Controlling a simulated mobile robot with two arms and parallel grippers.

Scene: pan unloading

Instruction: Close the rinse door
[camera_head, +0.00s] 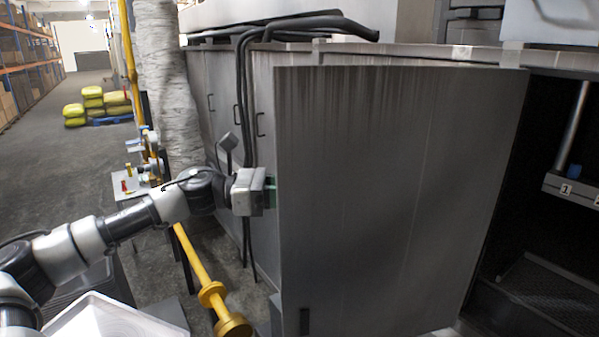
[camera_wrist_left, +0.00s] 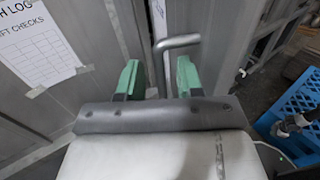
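The rinse door (camera_head: 390,190), a large grey metal panel with streaks along its top, stands open in the head view. The dark cabinet opening (camera_head: 555,130) shows to its right. My left gripper (camera_head: 272,190) is at the door's left edge, and its fingertips are partly hidden there. In the left wrist view, its two green fingers (camera_wrist_left: 158,78) are apart. A bent silver handle bar (camera_wrist_left: 178,42) extends between and beyond them. I cannot tell whether the fingers touch it. My right gripper is not in view.
A yellow pipe (camera_head: 205,280) runs low beside my left arm, and a wrapped column (camera_head: 170,90) stands behind it. Black hoses (camera_head: 246,100) hang down the cabinets. A paper log sheet (camera_wrist_left: 38,42) is on a grey panel. A blue pallet (camera_wrist_left: 290,118) lies at the right.

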